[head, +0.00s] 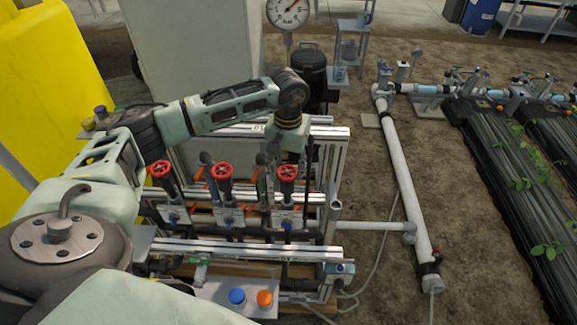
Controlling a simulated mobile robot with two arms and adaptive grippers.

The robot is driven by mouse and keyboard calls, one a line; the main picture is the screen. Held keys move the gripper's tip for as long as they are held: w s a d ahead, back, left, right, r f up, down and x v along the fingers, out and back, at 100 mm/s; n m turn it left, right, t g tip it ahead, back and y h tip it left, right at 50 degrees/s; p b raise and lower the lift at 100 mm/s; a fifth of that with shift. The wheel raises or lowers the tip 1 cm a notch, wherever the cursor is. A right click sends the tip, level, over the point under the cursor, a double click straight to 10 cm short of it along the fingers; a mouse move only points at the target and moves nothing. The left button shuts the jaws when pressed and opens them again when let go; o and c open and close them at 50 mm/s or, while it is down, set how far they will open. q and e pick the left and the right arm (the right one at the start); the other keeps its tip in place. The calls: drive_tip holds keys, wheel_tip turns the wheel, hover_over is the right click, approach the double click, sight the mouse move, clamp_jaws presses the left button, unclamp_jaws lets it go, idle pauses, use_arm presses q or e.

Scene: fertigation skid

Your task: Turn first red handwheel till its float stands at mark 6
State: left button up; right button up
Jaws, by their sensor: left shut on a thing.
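Three red handwheels stand in a row on the skid: a left one (160,169), a middle one (223,171) and a right one (287,172). My left arm reaches over the skid from the left and bends down at the right end of the row. My left gripper (287,160) is at the right handwheel and appears shut on it; its fingertips are hard to make out. The left and middle handwheels are free of it. The floats and their marks are too small to read here. My right gripper is out of view.
A round dial gauge (288,12) stands behind the skid. A panel with a blue button (237,297) and an orange button (264,298) is at the front. A white pipe (405,190) runs along the soil to the right. A yellow tank (45,90) stands at left.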

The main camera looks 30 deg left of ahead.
sight(290, 171)
use_arm(q)
drive_tip(key=shift+d, duration=0.1)
drive_tip(key=n+b, duration=0.2)
drive_tip(key=n, duration=0.1)
drive_tip(key=shift+w+f+b, duration=0.1)
drive_tip(key=shift+f+b, duration=0.05)
drive_tip(key=shift+b, duration=0.15)
drive_tip(key=n+b, duration=0.1)
drive_tip(key=n, duration=0.2)
drive_tip(key=shift+b, duration=0.3)
drive_tip(key=shift+n+b, duration=0.3)
drive_tip(key=shift+n, duration=0.5)
drive_tip(key=shift+r, duration=0.2)
drive_tip(key=o, duration=1.1)
drive_tip(key=shift+w, duration=0.1)
wheel_tip(290, 171, up, 12)
